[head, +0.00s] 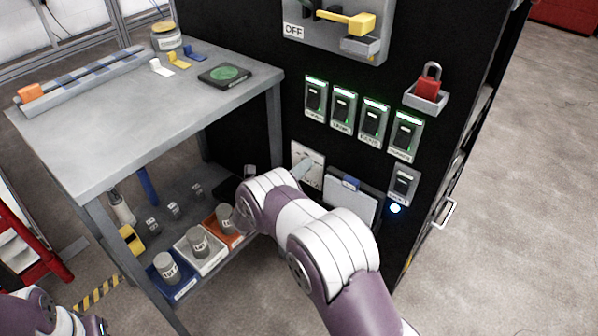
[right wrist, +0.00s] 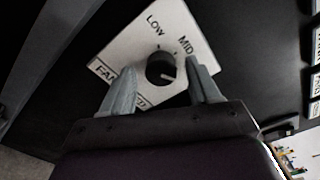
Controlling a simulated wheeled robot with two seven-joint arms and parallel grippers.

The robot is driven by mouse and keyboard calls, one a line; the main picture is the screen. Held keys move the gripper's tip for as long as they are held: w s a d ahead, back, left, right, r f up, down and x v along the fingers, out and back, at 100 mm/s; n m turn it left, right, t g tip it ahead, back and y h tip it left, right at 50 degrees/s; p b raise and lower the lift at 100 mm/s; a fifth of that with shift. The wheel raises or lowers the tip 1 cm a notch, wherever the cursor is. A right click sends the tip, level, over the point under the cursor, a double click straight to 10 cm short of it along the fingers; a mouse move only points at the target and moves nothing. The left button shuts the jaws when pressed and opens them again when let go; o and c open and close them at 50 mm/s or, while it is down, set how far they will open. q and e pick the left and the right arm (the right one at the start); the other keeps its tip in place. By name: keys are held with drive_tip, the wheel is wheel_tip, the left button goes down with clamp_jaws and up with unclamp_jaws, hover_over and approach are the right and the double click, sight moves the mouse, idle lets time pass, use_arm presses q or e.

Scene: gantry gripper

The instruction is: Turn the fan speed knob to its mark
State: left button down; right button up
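The fan speed knob (right wrist: 162,68) is a round black knob on a white plate (right wrist: 128,45) lettered LOW and MID. A pale line on the knob points to the right and slightly down in the right wrist view. My right gripper (right wrist: 161,72) is open, with one finger to each side of the knob; a gap shows on both sides. The lower plate and part of its lettering are hidden by the fingers. In the head view the plate (head: 316,158) shows on the black cabinet, and my right arm hides the knob. My left gripper is out of view.
Several black switches (head: 343,108) with green lights sit above the plate. A grey holder (head: 350,203) and another switch (head: 403,184) are to its right. A red padlock (head: 428,85) sits higher. A metal table (head: 105,120) stands left, with cans on its lower shelf.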

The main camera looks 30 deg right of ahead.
drive_tip(key=shift+r, duration=0.1)
drive_tip(key=p+v, duration=0.2)
drive_tip(key=v, duration=1)
drive_tip(key=shift+a+p, duration=0.3)
drive_tip(key=shift+p, duration=0.1)
